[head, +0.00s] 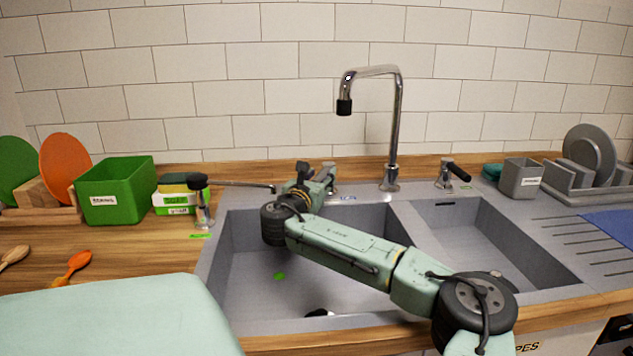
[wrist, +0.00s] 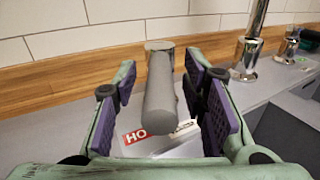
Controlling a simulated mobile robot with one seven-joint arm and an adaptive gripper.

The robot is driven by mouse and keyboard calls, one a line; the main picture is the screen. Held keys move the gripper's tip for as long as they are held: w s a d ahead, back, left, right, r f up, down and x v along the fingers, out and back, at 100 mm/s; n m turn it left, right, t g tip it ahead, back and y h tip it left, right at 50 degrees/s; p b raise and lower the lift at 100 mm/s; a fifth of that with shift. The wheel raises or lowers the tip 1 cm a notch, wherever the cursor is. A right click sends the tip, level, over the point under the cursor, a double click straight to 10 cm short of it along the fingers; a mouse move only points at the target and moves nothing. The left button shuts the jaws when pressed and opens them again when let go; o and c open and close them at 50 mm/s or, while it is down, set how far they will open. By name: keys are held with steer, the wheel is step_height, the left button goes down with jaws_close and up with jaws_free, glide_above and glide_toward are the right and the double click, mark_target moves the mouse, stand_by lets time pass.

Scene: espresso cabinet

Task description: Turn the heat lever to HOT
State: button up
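The heat lever is a grey rounded bar on a metal post, seen close up in the wrist view (wrist: 160,95). The lever points toward the wrist camera. In the head view my gripper (head: 322,180) is behind the left basin, at the left of the faucet (head: 395,130), and largely covers the lever.
A second lever with a black handle (head: 455,172) stands right of the faucet. A black-topped post with a thin spout (head: 202,200) stands left of the sink. A green box (head: 115,192) is at the left, and a grey holder (head: 522,177) at the right. The tiled wall is close behind.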

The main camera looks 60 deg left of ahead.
steer(key=v, duration=1.1)
steer(key=shift+s+d, duration=0.25)
steer(key=shift+d, duration=0.05)
steer(key=shift+c, duration=0.5)
